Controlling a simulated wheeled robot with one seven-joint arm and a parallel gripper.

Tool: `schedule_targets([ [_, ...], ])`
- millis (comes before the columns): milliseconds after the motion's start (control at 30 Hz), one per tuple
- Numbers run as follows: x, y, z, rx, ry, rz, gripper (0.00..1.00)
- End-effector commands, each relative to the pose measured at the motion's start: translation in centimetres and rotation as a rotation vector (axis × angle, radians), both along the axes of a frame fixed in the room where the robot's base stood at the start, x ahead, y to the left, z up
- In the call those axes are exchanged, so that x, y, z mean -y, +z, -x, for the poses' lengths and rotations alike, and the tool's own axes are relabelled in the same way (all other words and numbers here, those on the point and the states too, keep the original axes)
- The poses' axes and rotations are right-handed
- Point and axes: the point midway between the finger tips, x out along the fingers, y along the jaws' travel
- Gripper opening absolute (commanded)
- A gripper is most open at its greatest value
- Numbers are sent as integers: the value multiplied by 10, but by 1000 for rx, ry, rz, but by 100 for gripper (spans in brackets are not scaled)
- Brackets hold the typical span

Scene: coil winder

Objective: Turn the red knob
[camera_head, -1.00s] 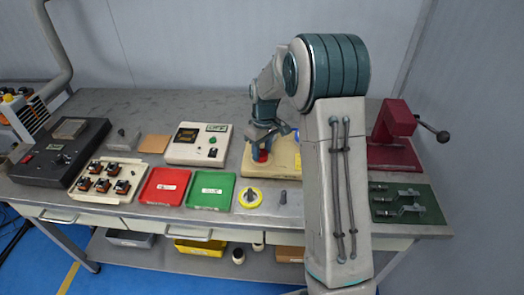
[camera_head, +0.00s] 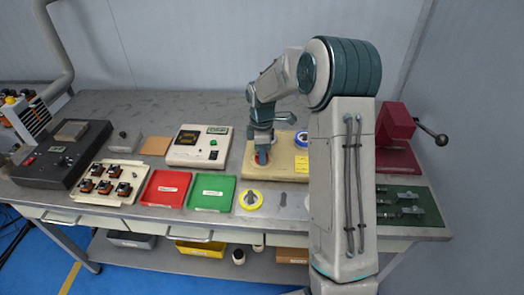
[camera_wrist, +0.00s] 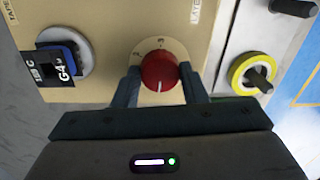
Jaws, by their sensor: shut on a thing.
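The red knob (camera_wrist: 159,71) sits on a round pale dial on the beige winder panel (camera_wrist: 108,20). A white pointer line on it points toward the bottom of the wrist view. My gripper (camera_wrist: 160,84) is shut on the knob, one finger on each side. In the head view my gripper (camera_head: 261,154) points down onto the beige base (camera_head: 288,161), and only a bit of the red knob (camera_head: 261,158) shows between the fingers.
A yellow ring with a grey post (camera_wrist: 253,74) is at right. A green tray (camera_head: 212,191), a red tray (camera_head: 165,187) and a meter box (camera_head: 199,146) stand left of the base.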

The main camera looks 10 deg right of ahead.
Motion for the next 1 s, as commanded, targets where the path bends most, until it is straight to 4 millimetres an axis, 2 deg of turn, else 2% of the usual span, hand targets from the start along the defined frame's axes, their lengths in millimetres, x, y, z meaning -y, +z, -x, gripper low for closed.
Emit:
schedule_targets([
  [300, 0, 1, -1, 1, 70, 0, 16],
  [700, 0, 0, -1, 2, 75, 1, 16],
  [733, 0, 0, -1, 2, 75, 1, 44],
  [800, 0, 0, 0, 2, 75, 1, 60],
  [1000, 0, 0, 0, 1, 74, 1, 60],
])
